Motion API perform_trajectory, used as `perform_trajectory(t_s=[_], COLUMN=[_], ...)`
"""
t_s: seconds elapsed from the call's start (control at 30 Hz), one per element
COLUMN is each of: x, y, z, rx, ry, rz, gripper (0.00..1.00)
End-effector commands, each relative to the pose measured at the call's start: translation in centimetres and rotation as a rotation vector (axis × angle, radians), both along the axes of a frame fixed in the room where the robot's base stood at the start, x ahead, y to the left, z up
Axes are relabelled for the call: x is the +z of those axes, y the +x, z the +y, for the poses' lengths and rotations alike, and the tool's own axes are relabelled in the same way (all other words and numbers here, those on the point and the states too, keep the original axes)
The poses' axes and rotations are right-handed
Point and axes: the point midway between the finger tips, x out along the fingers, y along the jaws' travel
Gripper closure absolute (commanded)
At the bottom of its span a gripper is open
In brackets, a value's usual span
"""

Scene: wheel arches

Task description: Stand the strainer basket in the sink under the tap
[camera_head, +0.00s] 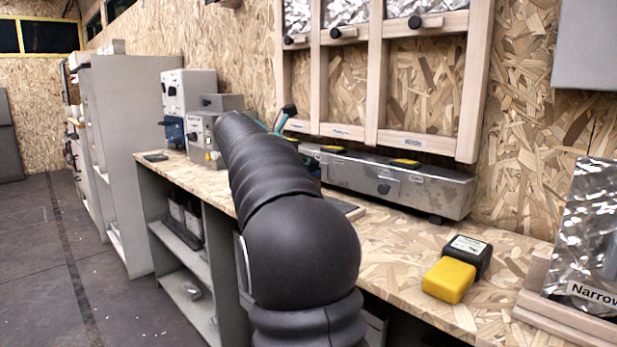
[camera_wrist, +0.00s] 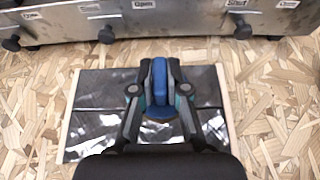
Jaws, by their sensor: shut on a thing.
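I see no strainer basket, sink or tap that I can make out. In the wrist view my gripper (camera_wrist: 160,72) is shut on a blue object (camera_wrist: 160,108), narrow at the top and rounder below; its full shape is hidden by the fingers. It is over a dark, shiny panel (camera_wrist: 95,90) with pale wooden side strips on the bench. I cannot tell whether the blue object touches the panel. In the head view my black arm covers most of the gripper.
A long grey metal box (camera_head: 400,188) with knobs stands at the back of the bench (camera_head: 395,250). A yellow and black block (camera_head: 449,280) lies to the right, beside a wood-framed shiny panel (camera_head: 590,230). Grey boxes (camera_head: 188,95) stand at the far left end. Bench is clear around the block.

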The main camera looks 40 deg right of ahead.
Motion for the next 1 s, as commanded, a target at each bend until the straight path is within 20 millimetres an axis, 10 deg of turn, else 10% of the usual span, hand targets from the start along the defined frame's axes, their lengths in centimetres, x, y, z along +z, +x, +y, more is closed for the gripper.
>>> perform_trajectory(t_s=[0.63,0.73,1.0], x=[-3.7,-3.6,-3.6], y=[-0.1,-0.1,-0.1], z=[0.0,0.0,0.0], rx=[0.0,0.0,0.0], ry=[0.001,0.001,0.001], rz=[0.0,-0.001,0.0], gripper=[1.0,0.64,0.61])
